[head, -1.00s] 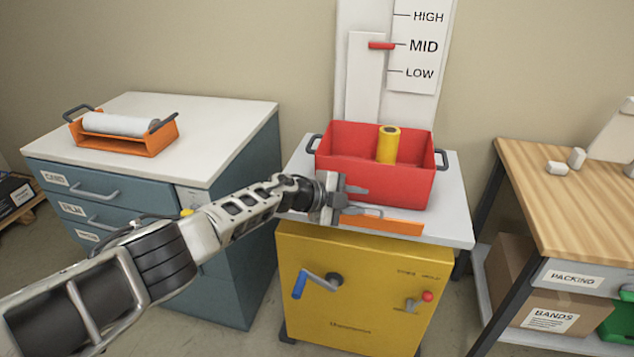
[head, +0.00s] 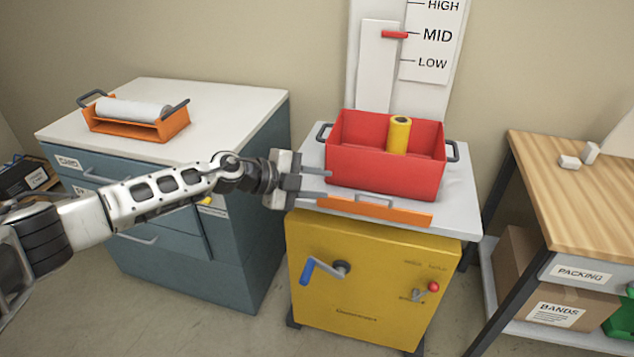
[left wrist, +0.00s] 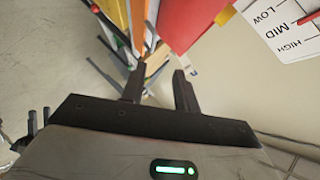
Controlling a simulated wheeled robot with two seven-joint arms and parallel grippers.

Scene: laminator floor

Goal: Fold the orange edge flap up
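The orange edge flap (head: 390,213) is a long strip along the front edge of the yellow machine's white top, with a grey bar handle (head: 364,199) on it. I cannot tell its exact tilt. My left gripper (head: 328,184) is at the flap's left end, its fingers pointing right and apart, with nothing seen between them. In the left wrist view the two fingers (left wrist: 159,82) are also apart, and the orange strip (left wrist: 138,22) lies beyond them. Whether a finger touches the flap cannot be told. My right gripper is not in view.
A red bin (head: 385,175) holding a yellow roll (head: 399,135) stands just behind the flap. The yellow machine (head: 375,275) has a blue-handled crank (head: 307,272) in front. A blue cabinet (head: 240,245) stands left, a wooden bench (head: 570,195) right.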

